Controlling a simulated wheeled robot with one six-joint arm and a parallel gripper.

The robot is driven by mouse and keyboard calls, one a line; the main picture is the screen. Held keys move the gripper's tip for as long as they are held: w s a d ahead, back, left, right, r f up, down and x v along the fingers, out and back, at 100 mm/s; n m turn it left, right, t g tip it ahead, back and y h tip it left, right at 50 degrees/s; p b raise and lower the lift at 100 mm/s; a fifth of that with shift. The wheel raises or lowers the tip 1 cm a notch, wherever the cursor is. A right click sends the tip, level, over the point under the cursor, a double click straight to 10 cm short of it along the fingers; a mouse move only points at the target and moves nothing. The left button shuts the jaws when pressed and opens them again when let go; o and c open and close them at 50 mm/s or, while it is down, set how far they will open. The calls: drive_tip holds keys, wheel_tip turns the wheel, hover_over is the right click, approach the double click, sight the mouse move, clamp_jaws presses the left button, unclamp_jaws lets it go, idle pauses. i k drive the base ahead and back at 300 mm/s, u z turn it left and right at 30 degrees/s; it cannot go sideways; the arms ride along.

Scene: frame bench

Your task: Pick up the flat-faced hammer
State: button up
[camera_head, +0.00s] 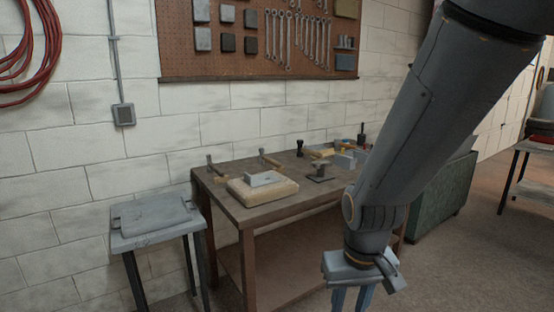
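Two hammers with light handles lie near the back left of the workbench (232,210): a left hammer (214,166) and a right hammer (270,161). They are small in view, and I cannot tell which has the flat face. My gripper (352,301) hangs at the bottom right, in front of the bench and well apart from both hammers. Its two fingers point down with a gap between them and nothing seen in it. The fingertips are cut off by the picture's lower edge.
A pale slab (260,196) bearing a grey block (264,179) lies before the hammers. A dark metal fixture (320,173) and several tools stand farther right. A small grey stand (150,237) is left of the bench. A tool board (262,70) hangs above.

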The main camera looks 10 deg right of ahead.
sight(262, 158)
drive_tip(key=z, duration=0.5)
drive_tip(key=i, duration=0.95)
drive_tip(key=z, duration=0.45)
drive_tip(key=i, duration=0.9)
drive_tip(key=u, duration=0.75)
drive_tip(key=i, duration=0.85)
drive_tip(key=u, duration=1)
drive_tip(key=i, duration=0.25)
drive_tip(key=u, duration=0.1)
